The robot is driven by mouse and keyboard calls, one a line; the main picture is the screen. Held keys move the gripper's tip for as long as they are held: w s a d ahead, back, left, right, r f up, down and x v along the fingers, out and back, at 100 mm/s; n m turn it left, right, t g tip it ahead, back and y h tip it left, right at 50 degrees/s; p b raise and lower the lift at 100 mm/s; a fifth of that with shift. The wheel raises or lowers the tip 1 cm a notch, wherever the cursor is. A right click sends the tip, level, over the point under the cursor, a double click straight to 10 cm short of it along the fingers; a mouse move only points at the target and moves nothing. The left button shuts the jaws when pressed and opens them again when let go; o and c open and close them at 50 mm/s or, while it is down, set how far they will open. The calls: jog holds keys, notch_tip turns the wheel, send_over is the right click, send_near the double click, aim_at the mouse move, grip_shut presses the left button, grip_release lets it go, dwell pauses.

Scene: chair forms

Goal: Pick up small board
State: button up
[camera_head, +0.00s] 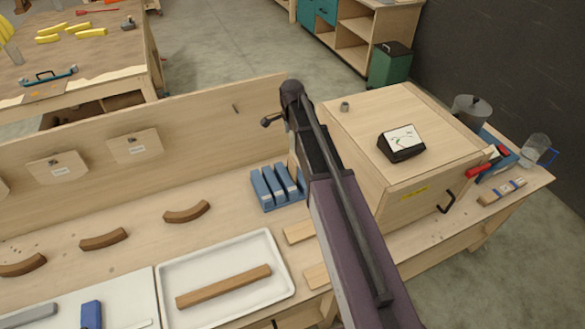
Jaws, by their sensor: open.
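Two small light wooden boards lie on the bench just left of my arm, an upper one (299,232) and a lower one (316,275). My arm hides their right ends. A longer brown wooden strip (223,287) lies in the white tray (228,248). I cannot tell for certain which piece is the small board. My dark arm rises from the bottom edge to a joint at the upper middle, crossing in front of the bench. I cannot make out my gripper; the arm seems to hide it.
A blue slotted rack (276,187) stands behind the tray. Several curved brown pieces (187,211) lie to the left. A wooden cabinet (398,203) with a gauge (401,143) on top stands to the right. A low back panel (200,115) edges the bench.

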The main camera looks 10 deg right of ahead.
aim_at(292, 160)
dwell(0.4)
notch_tip(292, 160, down, 9)
jog(key=b, duration=0.8)
jog(key=shift+r+b, duration=0.15)
jog(key=shift+b, duration=0.2)
jog(key=shift+f+b, duration=2.55)
jog(key=shift+b, duration=0.05)
jog(key=c, duration=0.8)
